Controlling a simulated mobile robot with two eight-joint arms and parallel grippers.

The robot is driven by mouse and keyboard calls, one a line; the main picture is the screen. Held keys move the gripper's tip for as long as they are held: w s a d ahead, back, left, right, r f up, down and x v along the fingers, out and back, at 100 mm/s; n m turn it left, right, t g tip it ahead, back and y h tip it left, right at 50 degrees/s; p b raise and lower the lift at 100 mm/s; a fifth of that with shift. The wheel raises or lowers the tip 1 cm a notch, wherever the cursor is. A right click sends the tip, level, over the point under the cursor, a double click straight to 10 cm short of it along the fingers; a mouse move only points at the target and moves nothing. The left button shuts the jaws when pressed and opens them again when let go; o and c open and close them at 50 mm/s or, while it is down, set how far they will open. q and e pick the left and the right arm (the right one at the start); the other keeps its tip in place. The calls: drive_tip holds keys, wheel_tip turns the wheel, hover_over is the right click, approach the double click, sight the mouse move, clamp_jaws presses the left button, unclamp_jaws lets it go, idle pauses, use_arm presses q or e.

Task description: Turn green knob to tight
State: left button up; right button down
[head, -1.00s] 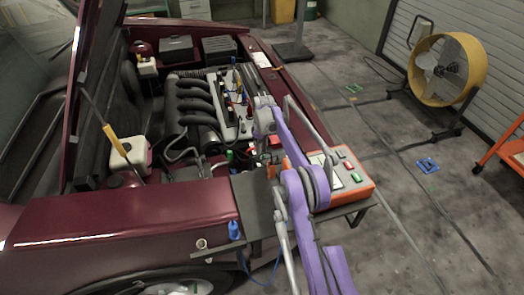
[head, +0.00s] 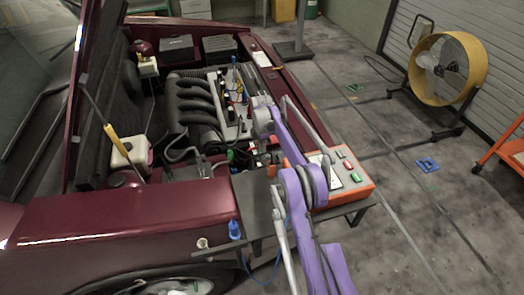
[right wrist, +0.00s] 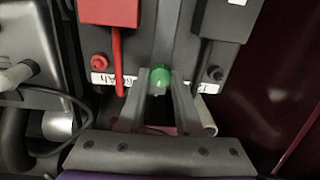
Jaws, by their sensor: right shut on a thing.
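The green knob (right wrist: 159,76) shows in the middle of the right wrist view, between the two fingers of my right gripper (right wrist: 160,86). The gripper is shut on the knob, with a fingertip on either side. The knob's lower part is partly hidden between the fingers, and I cannot read a tight mark or its angle. In the head view my purple right arm reaches over the front of the open engine bay, and its gripper is mostly hidden there. My left gripper is not in view.
Red (right wrist: 109,14) and black (right wrist: 226,20) blocks with hanging leads flank the knob. In the head view, an orange box (head: 345,185) with buttons sits on a shelf at the car's front corner. A yellow fan (head: 448,68) stands right, with open floor between.

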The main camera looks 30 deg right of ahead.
drive_tip(key=shift+n, duration=0.9)
drive_tip(key=c, duration=0.6)
unclamp_jaws()
drive_tip(key=shift+r, duration=0.1)
drive_tip(key=r, duration=0.5)
drive_tip(key=r+p, duration=0.1)
drive_tip(key=r, duration=0.4)
drive_tip(key=shift+w+r, duration=0.2)
drive_tip(key=shift+r, duration=0.1)
